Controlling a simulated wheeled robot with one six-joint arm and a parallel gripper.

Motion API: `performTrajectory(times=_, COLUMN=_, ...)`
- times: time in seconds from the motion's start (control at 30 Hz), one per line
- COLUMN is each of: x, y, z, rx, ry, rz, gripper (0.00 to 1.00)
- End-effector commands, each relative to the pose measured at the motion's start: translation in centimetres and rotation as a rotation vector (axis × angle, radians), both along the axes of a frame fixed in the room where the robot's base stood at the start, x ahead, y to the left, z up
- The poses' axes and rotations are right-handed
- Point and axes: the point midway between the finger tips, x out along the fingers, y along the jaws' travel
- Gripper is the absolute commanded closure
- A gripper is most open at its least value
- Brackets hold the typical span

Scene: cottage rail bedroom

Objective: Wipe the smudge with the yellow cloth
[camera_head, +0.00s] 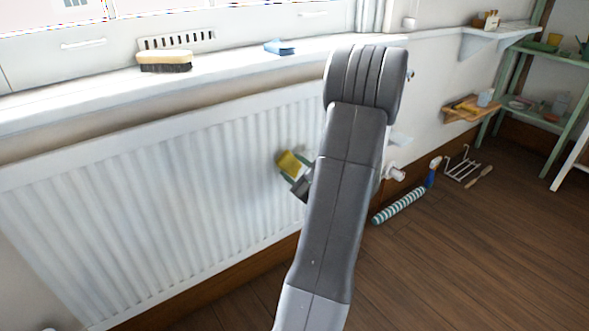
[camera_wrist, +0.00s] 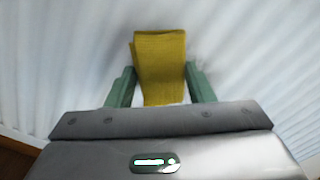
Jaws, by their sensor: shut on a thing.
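The yellow cloth (camera_head: 289,163) is in front of the white ribbed radiator (camera_head: 120,210), left of my arm in the head view. My gripper (camera_wrist: 160,82) is shut on the cloth, which stands up between its two green fingers in the wrist view. The cloth's far end is close to the radiator's face; I cannot tell whether it touches. My arm hides part of the gripper and the radiator's right end in the head view. Faint grey shading lies on the radiator, but I cannot make out a distinct smudge.
A brush (camera_head: 165,62) and a folded blue cloth (camera_head: 279,47) lie on the windowsill (camera_head: 225,68) above the radiator. A striped roll (camera_head: 399,206), a spray bottle (camera_head: 433,172) and a wire rack (camera_head: 462,166) are on the floor at right. Green shelves (camera_head: 553,57) stand beyond.

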Motion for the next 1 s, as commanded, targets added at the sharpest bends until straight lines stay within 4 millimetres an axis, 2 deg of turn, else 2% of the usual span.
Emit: performTrajectory(times=1.0, x=1.4, y=1.0, z=0.0, rx=0.000, ry=0.000, rz=0.000, gripper=0.70)
